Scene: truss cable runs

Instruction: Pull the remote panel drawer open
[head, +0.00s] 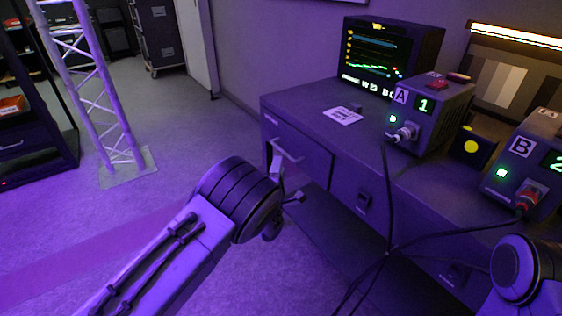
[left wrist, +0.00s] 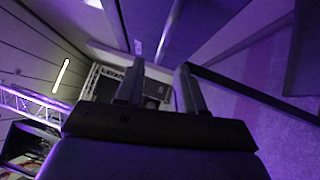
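The drawer (head: 312,168) is in the left end of the dark desk, and its front looks flush with the desk. Its pale bar handle (head: 287,152) crosses the upper part of the front. My left gripper (head: 288,184) is just below and in front of the handle, apart from it as far as I can see. In the left wrist view, the left gripper's two fingers (left wrist: 160,72) stand apart with nothing between them. I cannot make out the handle clearly in that view. Only a rounded part of my right arm shows at the lower right of the head view; its gripper is out of frame.
The desk (head: 345,143) carries a monitor (head: 385,60), box A (head: 430,112) and box B (head: 525,170). Dark cables (head: 388,215) hang over the desk's front, right of the drawer. A truss (head: 92,95) stands at the left. Floor before the drawer is clear.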

